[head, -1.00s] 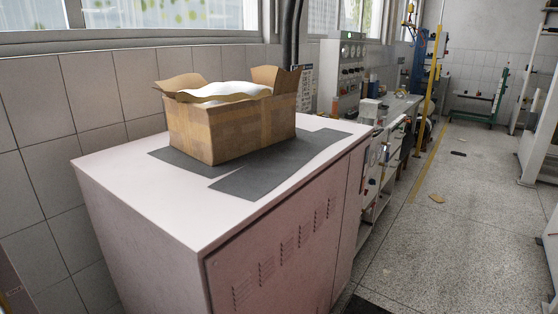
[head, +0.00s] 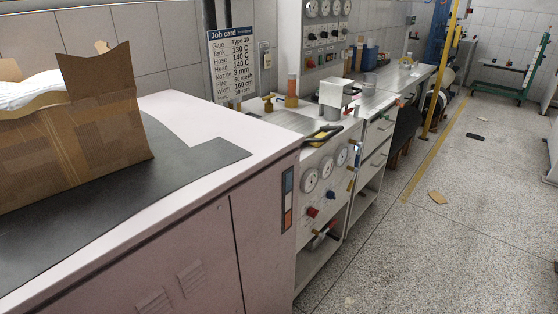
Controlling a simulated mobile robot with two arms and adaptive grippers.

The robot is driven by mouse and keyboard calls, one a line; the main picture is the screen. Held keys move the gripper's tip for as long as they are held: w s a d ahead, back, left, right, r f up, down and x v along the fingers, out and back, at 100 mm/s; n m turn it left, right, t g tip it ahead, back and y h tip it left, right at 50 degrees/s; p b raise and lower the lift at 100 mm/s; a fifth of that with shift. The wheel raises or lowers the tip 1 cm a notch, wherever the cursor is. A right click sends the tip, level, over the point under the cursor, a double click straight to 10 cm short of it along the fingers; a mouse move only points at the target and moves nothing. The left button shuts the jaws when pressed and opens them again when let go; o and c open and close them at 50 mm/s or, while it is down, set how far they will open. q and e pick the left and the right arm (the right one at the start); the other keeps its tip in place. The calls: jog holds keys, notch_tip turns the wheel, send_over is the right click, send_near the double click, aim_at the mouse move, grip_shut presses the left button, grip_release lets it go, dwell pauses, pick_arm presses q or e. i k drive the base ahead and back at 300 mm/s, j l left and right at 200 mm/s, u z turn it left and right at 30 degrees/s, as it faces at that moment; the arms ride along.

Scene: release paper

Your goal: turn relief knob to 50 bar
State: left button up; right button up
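A bench unit with a front panel (head: 323,188) stands just beyond the pale cabinet. Three round dial gauges (head: 326,168) sit in a slanting row on that panel. Below them are a red knob (head: 312,212) and a blue knob (head: 332,195). Brass-coloured fittings show at the panel's right edge. Labels and dial readings are too small to read, so I cannot tell which knob is the relief knob or its setting. Neither of my grippers is in view.
The pale cabinet (head: 190,235) fills the near left, with a dark sheet (head: 190,166) and an open cardboard box (head: 90,140) on top. A job card (head: 237,60) hangs on the wall. Another gauge panel (head: 322,40) stands behind. Speckled floor (head: 400,260) is open to the right.

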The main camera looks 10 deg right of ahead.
aim_at(313, 213)
jog(key=i+l, duration=0.15)
jog(key=l, duration=0.3)
jog(key=i+l+u, duration=0.1)
jog(key=l, duration=0.35)
jog(key=i+l+u, duration=0.1)
jog(key=l, duration=0.4)
jog(key=k+l, duration=0.15)
jog(key=l, duration=0.15)
jog(key=k+l+u, duration=0.1)
jog(key=l, duration=0.2)
jog(key=k+l, duration=0.2)
jog(key=l+u, duration=0.05)
jog(key=l, duration=0.05)
